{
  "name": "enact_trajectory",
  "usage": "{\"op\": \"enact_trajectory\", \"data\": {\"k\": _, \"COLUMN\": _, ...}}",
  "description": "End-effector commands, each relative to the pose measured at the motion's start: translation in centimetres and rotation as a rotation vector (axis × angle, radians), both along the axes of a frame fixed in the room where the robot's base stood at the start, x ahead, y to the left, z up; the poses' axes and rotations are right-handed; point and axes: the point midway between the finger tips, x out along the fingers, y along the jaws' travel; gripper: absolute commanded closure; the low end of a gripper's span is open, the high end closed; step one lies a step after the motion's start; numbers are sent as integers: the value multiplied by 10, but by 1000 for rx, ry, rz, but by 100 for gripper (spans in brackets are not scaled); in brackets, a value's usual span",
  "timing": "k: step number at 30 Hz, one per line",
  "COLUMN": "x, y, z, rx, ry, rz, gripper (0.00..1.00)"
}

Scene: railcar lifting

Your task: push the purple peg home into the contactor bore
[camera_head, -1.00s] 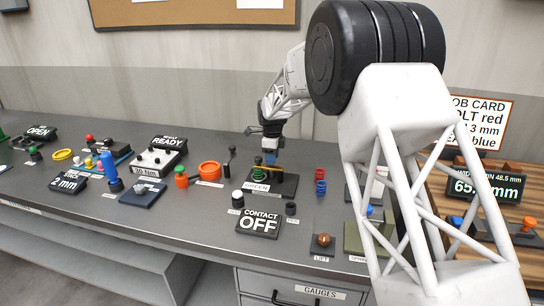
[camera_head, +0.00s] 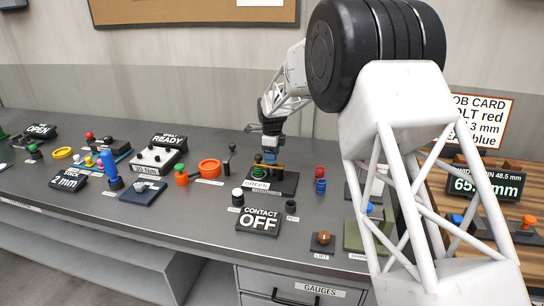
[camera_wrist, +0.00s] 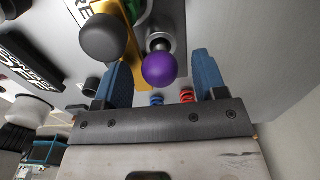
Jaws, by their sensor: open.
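The purple peg (camera_wrist: 159,69) shows its round purple head in the wrist view, with a short grey shank behind it at the mouth of the grey metal contactor bore (camera_wrist: 162,37). How deep the shank sits is hard to tell. My gripper (camera_wrist: 162,65) is open, with one blue finger on each side of the purple head and visible gaps to both. In the head view my gripper (camera_head: 271,153) is over the contactor base (camera_head: 287,184); the peg cannot be made out there. The contactor sign (camera_head: 260,221) reads CONTACT OFF.
A black-headed knob (camera_wrist: 103,38) and a yellow bar (camera_wrist: 132,62) are close left of the peg. Red (camera_head: 320,172) and blue (camera_head: 320,186) coils stand to the right. A black holder (camera_head: 291,207) and a white-topped post (camera_head: 237,197) stand in front.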

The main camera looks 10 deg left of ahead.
Motion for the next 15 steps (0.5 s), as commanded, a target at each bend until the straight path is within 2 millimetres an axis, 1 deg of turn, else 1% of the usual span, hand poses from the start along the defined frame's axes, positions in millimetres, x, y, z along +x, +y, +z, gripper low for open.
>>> {"op": "enact_trajectory", "data": {"k": 9, "x": 1, "y": 1, "z": 40, "rx": 3, "ry": -6, "rz": 0, "gripper": 35}}
{"op": "enact_trajectory", "data": {"k": 15, "x": 1, "y": 1, "z": 62, "rx": 2, "ry": -5, "rz": 0, "gripper": 35}}
